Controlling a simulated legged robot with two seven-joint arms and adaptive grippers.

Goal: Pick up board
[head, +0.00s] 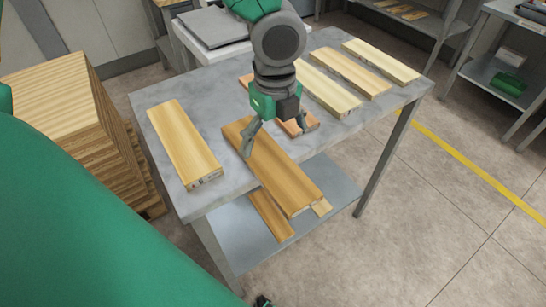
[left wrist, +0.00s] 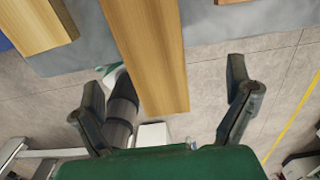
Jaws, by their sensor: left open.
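A light wooden board (head: 278,172) lies on the grey table and sticks out past its front edge. My left gripper (head: 274,138) is open above this board, pointing down, with one finger near its left edge. In the left wrist view the board (left wrist: 152,55) runs down between the two spread fingers of the gripper (left wrist: 172,108). No contact between the fingers and the board is visible. The gripper hides part of an orange-brown board (head: 298,126) behind it. My right gripper cannot be made out.
Another board (head: 183,142) lies to the left on the table (head: 225,85); several more (head: 349,73) lie at the right. Boards (head: 270,214) rest on the lower shelf (head: 338,190). A wood stack (head: 50,95) stands left. Floor at the right is clear.

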